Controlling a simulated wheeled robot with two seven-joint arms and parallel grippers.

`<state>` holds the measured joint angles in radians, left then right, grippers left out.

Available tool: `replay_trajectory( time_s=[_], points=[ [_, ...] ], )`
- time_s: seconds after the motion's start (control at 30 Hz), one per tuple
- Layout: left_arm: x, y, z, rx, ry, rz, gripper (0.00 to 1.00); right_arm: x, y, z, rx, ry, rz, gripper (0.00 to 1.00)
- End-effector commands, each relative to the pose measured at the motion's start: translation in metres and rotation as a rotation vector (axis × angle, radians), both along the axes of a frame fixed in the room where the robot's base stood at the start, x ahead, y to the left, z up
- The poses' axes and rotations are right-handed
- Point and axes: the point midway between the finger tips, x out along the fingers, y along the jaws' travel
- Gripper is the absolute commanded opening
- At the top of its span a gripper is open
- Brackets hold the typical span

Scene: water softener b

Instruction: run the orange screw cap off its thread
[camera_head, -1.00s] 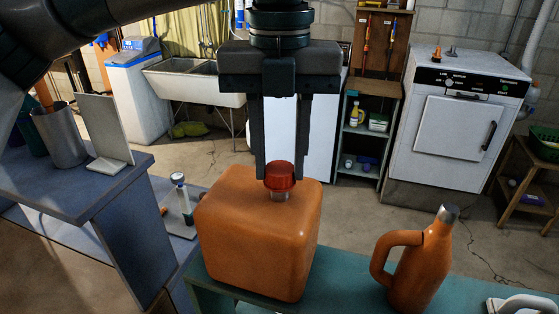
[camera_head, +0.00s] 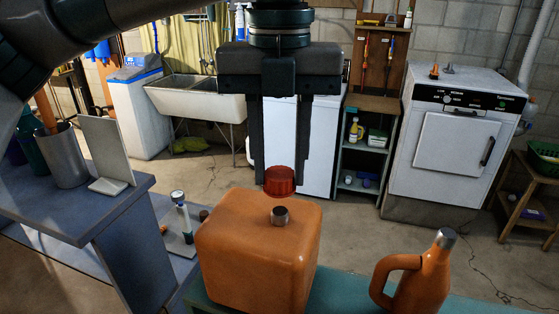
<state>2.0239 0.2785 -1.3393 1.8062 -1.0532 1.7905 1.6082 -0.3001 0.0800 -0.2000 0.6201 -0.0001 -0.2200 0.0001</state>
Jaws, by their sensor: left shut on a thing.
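The screw cap (camera_head: 280,181) looks red-orange and sits between the fingertips of my left gripper (camera_head: 280,178), which is shut on it. The cap is apart from the metal threaded neck (camera_head: 280,216) and hangs a little above it. The neck stands bare on top of the orange block-shaped container (camera_head: 258,258), which rests on the teal bench (camera_head: 340,290). My right gripper is not in view.
An orange jug (camera_head: 418,274) with a grey cap stands on the bench to the right of the container. A blue-grey shelf unit (camera_head: 125,205) with a metal cup (camera_head: 62,155) is at the left. A white dryer (camera_head: 455,145) and a sink (camera_head: 197,97) stand behind.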

Motion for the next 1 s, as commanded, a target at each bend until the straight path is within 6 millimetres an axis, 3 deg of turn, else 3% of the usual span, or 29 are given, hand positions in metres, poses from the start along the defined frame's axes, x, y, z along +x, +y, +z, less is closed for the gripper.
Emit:
replay_trajectory(
  time_s=[0.63,1.0],
  points=[
    [0.0,0.0,0.043,-0.001,-0.001,0.0,0.01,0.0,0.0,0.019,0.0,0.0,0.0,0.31],
    [0.0,0.0,0.047,0.0,0.0,-0.001,0.01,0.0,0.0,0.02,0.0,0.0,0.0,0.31]
  ],
)
